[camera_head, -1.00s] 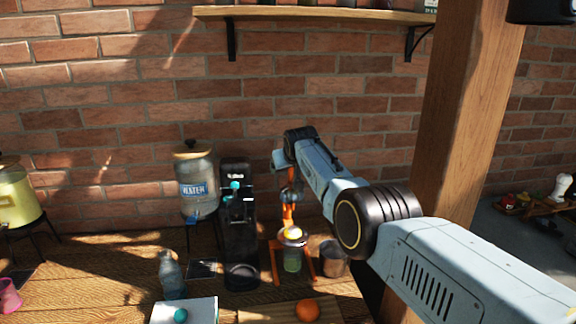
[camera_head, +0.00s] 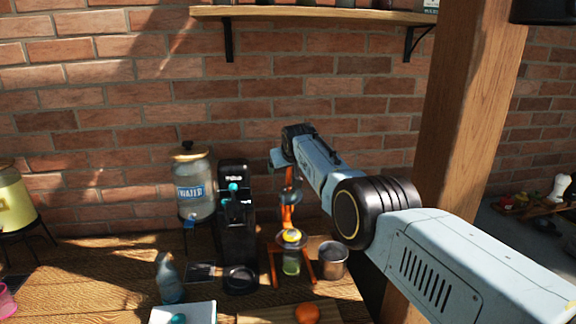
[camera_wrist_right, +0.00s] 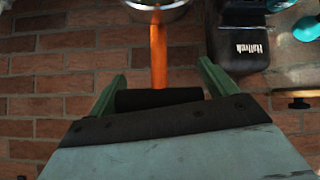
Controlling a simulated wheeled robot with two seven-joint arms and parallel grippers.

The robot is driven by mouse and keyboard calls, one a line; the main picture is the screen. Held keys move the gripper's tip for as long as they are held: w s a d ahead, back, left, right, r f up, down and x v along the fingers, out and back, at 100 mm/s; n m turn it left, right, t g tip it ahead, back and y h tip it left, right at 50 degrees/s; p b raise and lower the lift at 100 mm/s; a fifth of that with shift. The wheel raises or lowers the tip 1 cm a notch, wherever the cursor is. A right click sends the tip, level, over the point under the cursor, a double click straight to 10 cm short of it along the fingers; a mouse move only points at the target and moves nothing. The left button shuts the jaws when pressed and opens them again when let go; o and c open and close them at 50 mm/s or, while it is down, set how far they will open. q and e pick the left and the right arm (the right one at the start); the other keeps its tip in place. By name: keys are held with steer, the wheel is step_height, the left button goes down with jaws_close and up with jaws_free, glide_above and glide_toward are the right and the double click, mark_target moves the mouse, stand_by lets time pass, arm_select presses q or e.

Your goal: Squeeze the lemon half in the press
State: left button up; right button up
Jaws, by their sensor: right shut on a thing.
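The orange press (camera_head: 309,268) stands on the wooden table, with its upright lever rising behind. A yellow lemon half (camera_head: 291,236) sits at the top of its stand. A small glass (camera_head: 291,264) with a pale green look stands below it. My right gripper (camera_wrist_right: 158,88) is shut on the black grip of the press lever (camera_wrist_right: 158,60). The orange lever bar runs from that grip to a round metal part (camera_wrist_right: 157,5) at the top of the wrist view. In the head view my right arm hides the grip. My left gripper is not in view.
A metal cup (camera_head: 332,262) stands right of the press. A black machine (camera_head: 238,235) and a water dispenser (camera_head: 194,188) stand to its left. An orange (camera_head: 307,313) lies in front on a board. A bottle (camera_head: 168,278) and a white box (camera_head: 183,313) are at front left.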

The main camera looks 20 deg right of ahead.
steer(key=shift+s+f, duration=0.1)
steer(key=shift+f, duration=0.3)
stand_by(0.5)
steer(key=o, duration=1.1)
steer(key=shift+o, duration=0.8)
steer(key=shift+w, duration=0.2)
steer(key=shift+r, duration=0.15)
steer(key=shift+s+r, duration=0.1)
steer(key=shift+r, duration=0.1)
steer(key=shift+s+a+r+p, duration=0.1)
steer(key=shift+s+r+p, duration=0.1)
steer(key=shift+r+p, duration=0.3)
steer(key=shift+s+a+r+p, duration=0.15)
steer(key=shift+s+r+p, duration=0.2)
steer(key=shift+s+p, duration=0.3)
steer(key=b+v, duration=0.2)
steer(key=v, duration=0.8)
steer(key=shift+s, duration=0.2)
